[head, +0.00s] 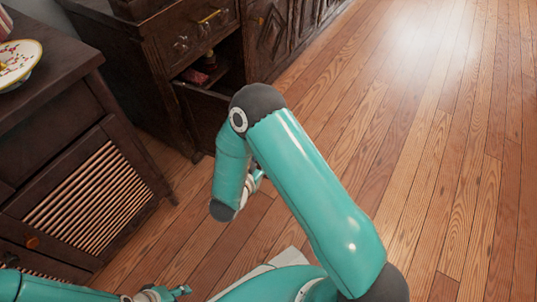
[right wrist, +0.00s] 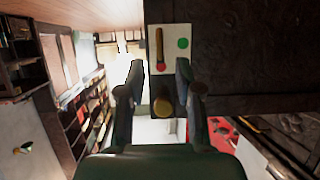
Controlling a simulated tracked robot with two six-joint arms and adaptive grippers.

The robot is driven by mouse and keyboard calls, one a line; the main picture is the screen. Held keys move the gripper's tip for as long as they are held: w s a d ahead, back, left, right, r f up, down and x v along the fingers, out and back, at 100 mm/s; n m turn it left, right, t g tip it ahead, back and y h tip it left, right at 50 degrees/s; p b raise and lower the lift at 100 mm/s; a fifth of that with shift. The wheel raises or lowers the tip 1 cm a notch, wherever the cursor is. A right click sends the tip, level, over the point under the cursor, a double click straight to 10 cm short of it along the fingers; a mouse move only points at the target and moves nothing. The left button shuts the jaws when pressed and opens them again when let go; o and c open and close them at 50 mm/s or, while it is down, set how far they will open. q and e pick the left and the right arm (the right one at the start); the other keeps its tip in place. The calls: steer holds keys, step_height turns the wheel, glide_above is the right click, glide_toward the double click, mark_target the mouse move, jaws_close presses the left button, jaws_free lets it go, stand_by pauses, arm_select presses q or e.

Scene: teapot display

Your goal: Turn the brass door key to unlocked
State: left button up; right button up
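In the right wrist view, a pale plate (right wrist: 171,57) on dark wood carries the brass key (right wrist: 159,42), a narrow bar. One end of the key lies by a red dot (right wrist: 161,67); a green dot (right wrist: 183,43) is to its right. My right gripper (right wrist: 160,66) is open, its fingers on either side of the key in the picture; I see no contact. In the head view the right gripper (head: 253,183) is partly hidden behind my arm, and the key is not seen. My left gripper (head: 166,293) is at the bottom edge, too small to read.
A round brass knob (right wrist: 162,107) sits below the plate, between the fingers in the picture. A dark carved cabinet (head: 165,45) with an open compartment stands at the back. A slatted cabinet (head: 85,120) with a plate (head: 17,63) on top is at left. The wooden floor (head: 430,130) at right is clear.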

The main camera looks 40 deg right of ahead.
steer(key=shift+b+x, duration=0.7)
steer(key=shift+x, duration=2.1)
jaws_close()
